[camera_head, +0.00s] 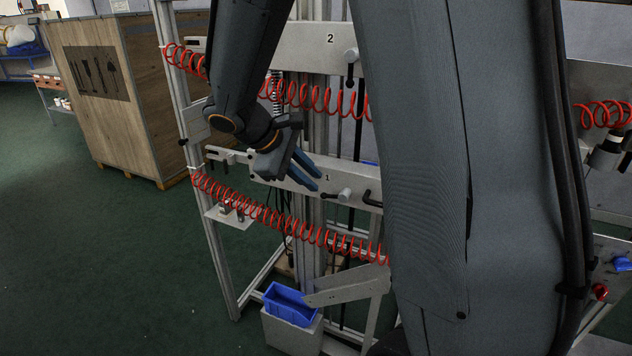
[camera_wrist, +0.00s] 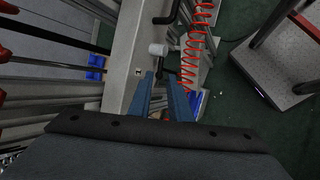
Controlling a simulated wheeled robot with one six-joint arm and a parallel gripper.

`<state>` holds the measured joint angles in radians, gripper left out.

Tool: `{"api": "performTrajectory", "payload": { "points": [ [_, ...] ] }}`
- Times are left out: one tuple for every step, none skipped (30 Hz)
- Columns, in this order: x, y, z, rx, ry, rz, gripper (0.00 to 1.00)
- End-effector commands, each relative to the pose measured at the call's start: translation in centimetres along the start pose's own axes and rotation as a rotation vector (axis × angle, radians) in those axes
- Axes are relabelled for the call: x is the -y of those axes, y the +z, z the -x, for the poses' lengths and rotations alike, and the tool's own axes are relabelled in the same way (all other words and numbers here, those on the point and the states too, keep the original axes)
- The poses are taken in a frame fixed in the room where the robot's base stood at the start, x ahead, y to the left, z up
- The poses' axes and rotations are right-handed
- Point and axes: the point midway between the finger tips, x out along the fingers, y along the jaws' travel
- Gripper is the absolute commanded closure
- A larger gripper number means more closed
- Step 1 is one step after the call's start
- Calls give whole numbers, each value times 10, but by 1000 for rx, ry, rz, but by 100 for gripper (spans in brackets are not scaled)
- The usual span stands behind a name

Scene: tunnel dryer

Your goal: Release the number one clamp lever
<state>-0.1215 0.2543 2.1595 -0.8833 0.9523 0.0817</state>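The number one clamp lever has a white hub (camera_head: 346,195) and a black handle (camera_head: 329,196) pointing left, on the light plate marked 1 (camera_head: 300,178). My gripper (camera_head: 316,180) is just up and left of the handle, with its blue fingers pointing toward the lever. In the wrist view the white hub (camera_wrist: 157,49) is just beyond the fingertips (camera_wrist: 162,80), and the dark handle lies close to them. The fingers are apart with a gap between them. Contact with the handle cannot be told.
A black crank (camera_head: 371,198) is right of the lever. Red coiled hoses (camera_head: 285,222) hang above and below the plate. A number 2 plate with its own lever (camera_head: 350,62) is above. A blue bin (camera_head: 290,304) is below. Open floor (camera_head: 110,270) lies left.

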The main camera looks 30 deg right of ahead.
Motion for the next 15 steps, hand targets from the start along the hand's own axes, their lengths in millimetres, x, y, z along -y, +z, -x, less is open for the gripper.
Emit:
{"api": "performTrajectory", "payload": {
  "points": [
    [-1,-1,-1,1,6,6,82],
    [0,-2,-3,0,8,9,82],
    [1,-4,-6,-2,9,12,82],
    [2,-5,-9,-4,10,14,82],
    [3,-5,-12,-4,10,17,82],
    [4,-6,-17,-7,10,19,82],
    [4,-7,-21,-9,10,21,82],
    [5,-8,-26,-9,11,22,82],
    [5,-9,-32,-9,11,22,82],
    [5,-9,-36,-11,11,23,82],
    [5,-9,-41,-10,11,24,82],
    [6,-9,-46,-11,10,23,82],
    [5,-10,-50,-12,11,23,82],
    [5,-10,-53,-12,12,23,82],
    [5,-9,-58,-11,11,22,82]
  ]
}}
